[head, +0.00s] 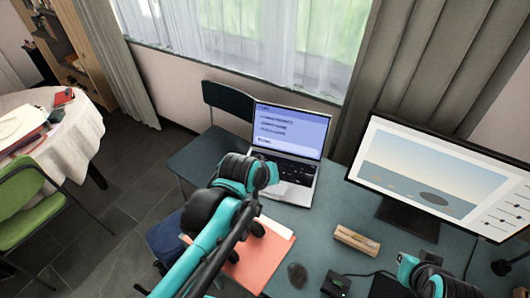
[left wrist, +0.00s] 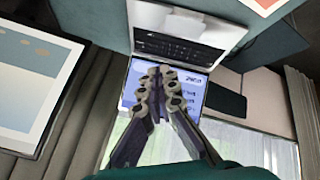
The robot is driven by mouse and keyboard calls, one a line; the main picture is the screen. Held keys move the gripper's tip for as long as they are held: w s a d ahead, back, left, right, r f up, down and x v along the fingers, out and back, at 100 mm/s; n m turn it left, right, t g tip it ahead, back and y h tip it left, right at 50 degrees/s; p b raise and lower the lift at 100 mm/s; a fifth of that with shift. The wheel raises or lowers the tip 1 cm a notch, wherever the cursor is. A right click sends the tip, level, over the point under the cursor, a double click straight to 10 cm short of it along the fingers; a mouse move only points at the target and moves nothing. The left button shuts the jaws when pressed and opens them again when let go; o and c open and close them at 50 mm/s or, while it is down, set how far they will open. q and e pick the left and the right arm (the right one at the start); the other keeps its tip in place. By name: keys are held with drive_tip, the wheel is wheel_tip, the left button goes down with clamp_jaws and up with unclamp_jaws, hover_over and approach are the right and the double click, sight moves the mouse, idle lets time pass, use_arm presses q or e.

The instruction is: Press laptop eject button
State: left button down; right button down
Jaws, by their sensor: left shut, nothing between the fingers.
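The open silver laptop (head: 300,192) stands on the dark teal desk, its lit screen (head: 290,130) facing me with pale blue content. Its keyboard is partly hidden behind my left arm in the head view. In the left wrist view the laptop keyboard (left wrist: 178,48) shows upside down, with the palm rest (left wrist: 185,20) above it. My left gripper (left wrist: 163,72) is shut and empty, its fingertips overlapping the laptop's screen edge just by the keyboard there. I cannot tell whether it touches. No eject button can be made out. Only part of my right arm shows at the lower right of the head view.
A large monitor (head: 435,178) stands right of the laptop. A wooden block (head: 356,241), a dark mouse-like object (head: 297,274) and a small black box (head: 336,285) lie in front. An orange folder (head: 262,262) lies below my left arm.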

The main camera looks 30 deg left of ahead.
use_arm(q)
drive_tip(key=w+a+f+n, duration=0.1)
drive_tip(key=w+a+n, duration=0.6)
drive_tip(key=w+n, duration=0.4)
drive_tip(key=w+a+f+n+t+p, duration=0.1)
drive_tip(key=w+a+f+n+p, duration=0.1)
drive_tip(key=w+a+f+n, duration=0.7)
drive_tip(key=w+a+n, duration=0.1)
drive_tip(key=a, duration=0.2)
drive_tip(key=shift+f+t, duration=0.15)
drive_tip(key=shift+t, duration=0.25)
drive_tip(key=shift+w+a+f, duration=0.1)
wheel_tip(320, 180, down, 9)
drive_tip(key=b, duration=0.6)
drive_tip(key=shift+r+b, duration=0.2)
drive_tip(key=shift+b, duration=0.2)
drive_tip(key=shift+f+b, duration=0.4)
drive_tip(key=shift+b, duration=0.05)
